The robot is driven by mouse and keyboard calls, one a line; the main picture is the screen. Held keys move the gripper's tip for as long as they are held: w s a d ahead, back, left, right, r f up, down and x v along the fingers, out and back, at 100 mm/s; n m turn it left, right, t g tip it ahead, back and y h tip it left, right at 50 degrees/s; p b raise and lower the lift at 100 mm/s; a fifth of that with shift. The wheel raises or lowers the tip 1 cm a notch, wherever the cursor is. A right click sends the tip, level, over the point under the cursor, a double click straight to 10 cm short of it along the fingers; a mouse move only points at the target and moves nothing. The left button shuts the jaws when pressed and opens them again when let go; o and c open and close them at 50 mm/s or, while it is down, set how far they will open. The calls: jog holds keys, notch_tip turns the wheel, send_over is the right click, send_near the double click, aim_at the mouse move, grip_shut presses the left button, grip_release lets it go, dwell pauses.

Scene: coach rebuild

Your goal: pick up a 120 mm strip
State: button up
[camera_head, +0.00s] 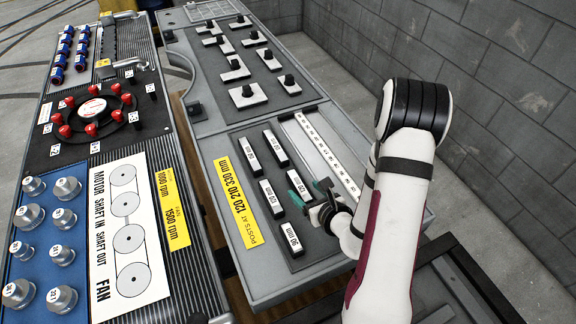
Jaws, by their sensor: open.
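Several white-topped strips stand on a dark pad on the grey bench. The front one (291,237) looks marked 90 mm. Another (271,197) lies further back on the left, and its marking is too small to read surely. Two more, a left strip (249,154) and a right strip (275,148), lie at the back of the pad. I cannot tell which strip is the 120 mm one. My gripper (312,190), with green fingers, is open over the pad's right side. It partly hides the strip area below it, and I cannot tell whether it touches anything.
A long white ruler (326,153) lies right of the pad. A yellow label (236,202) reads posts at 120 210 330 mm. Dark knobs on pale plates (247,95) stand further back. The left bench holds a pulley chart (130,225), metal pulleys (62,250) and red-knobbed parts (91,130).

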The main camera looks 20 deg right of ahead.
aim_at(300, 185)
jog(key=x, duration=0.4)
jog(key=shift+w+f, duration=0.15)
jog(key=shift+w, duration=0.15)
grip_shut()
